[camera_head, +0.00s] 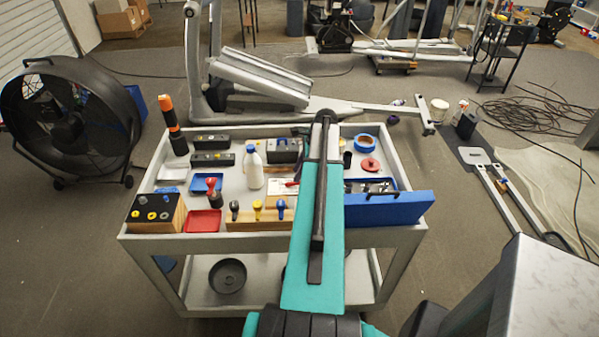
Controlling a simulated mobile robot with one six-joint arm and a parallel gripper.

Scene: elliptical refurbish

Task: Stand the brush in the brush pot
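My teal arm reaches over the grey cart, and its dark end (325,118) is near the cart's back edge. The arm hides my gripper's fingers, so its opening and any hold do not show. I cannot identify the brush for certain. A thin red piece (292,183) shows beside my arm above a white card, partly hidden. A small dark cup (216,200) stands near the blue tray, with a red-knobbed item (211,185) at or behind it. Another short black cylinder (348,159) stands right of my arm. Which one is the brush pot is unclear.
The cart (273,239) also holds a white bottle (254,168), a blue tray (199,184), a red tray (203,221), a blue tape roll (365,144) and a blue box (385,209). A tall orange-and-black item (172,124) rises at the back left. A large fan (70,120) stands left.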

